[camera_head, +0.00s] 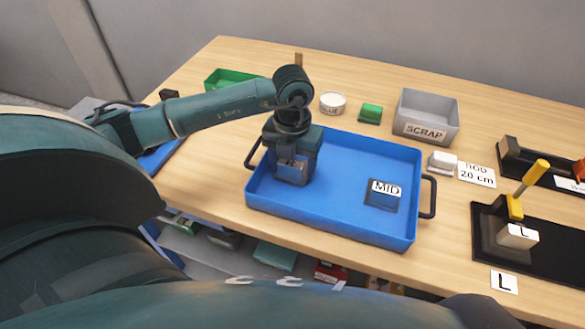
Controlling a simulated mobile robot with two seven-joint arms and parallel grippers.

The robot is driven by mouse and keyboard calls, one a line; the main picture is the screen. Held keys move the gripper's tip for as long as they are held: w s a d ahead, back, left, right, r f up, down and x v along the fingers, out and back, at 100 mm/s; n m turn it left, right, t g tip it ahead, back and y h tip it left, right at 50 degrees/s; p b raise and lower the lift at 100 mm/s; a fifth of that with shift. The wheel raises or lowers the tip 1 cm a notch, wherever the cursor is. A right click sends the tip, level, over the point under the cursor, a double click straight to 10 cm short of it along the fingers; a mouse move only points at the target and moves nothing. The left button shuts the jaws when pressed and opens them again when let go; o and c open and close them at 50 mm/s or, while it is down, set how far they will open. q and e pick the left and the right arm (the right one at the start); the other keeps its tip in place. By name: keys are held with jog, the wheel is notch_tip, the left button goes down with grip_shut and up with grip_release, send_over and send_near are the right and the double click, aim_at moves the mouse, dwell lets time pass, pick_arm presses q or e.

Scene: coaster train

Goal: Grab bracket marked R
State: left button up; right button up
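My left gripper (291,178) points down over the left part of the blue tray (333,218). Its fingertips are low in the tray, and I cannot tell whether they are open or shut or hold something. No bracket marked R shows; the gripper and wrist hide part of the tray's left side. A dark blue block with a label MID (381,200) lies apart in the right part of the tray. My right gripper is not in view.
The tray has black side handles. Behind it stand a green bin (228,78), a white round tub (332,103), a green block (371,113) and a grey SCRAP bin (425,113). A yellow-handled clamp (530,180) rises from the black fixture. The tray's middle is clear.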

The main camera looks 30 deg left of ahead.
pick_arm(q)
jog(key=c, duration=0.6)
jog(key=shift+r, duration=0.1)
jog(key=shift+c, duration=0.2)
